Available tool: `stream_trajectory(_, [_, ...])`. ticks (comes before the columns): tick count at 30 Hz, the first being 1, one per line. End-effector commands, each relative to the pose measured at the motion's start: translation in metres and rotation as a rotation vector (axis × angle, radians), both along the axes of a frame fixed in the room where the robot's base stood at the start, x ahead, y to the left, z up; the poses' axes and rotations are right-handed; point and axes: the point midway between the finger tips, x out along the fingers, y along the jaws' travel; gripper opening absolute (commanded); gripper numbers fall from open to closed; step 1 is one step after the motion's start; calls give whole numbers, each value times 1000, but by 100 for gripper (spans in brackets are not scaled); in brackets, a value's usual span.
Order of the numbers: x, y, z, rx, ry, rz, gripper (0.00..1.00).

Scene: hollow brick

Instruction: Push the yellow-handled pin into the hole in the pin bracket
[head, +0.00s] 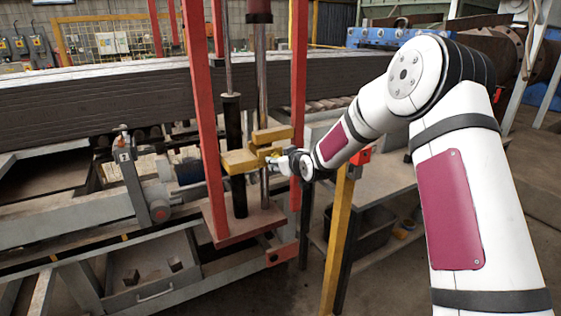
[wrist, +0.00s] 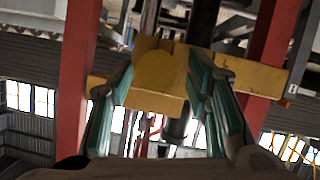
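A round yellow face (wrist: 155,70), which looks like the end of the yellow-handled pin, shows in the wrist view in front of yellow blocks. These blocks look like the pin bracket (wrist: 258,76); in the head view the yellow blocks (head: 238,161) sit between the red posts. My gripper (wrist: 163,62) has its green-padded fingers spread on either side of the round face, with a visible gap on the right. I cannot tell whether the left finger touches it. In the head view my gripper (head: 277,165) is small beside the blocks. The pin's shaft and the hole are hidden.
Red posts (head: 203,110) and (head: 298,100) stand close on both sides of the blocks. Dark and metal vertical rods (head: 233,150) run between them.

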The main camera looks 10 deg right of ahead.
Motion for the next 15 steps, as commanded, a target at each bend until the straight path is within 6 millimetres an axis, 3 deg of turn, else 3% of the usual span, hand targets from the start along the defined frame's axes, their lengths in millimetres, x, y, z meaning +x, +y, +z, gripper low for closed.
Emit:
stream_trajectory(8, [-9, -3, 3, -1, 3, -1, 44])
stream_trajectory(15, [-48, -12, 20, -2, 0, -2, 44])
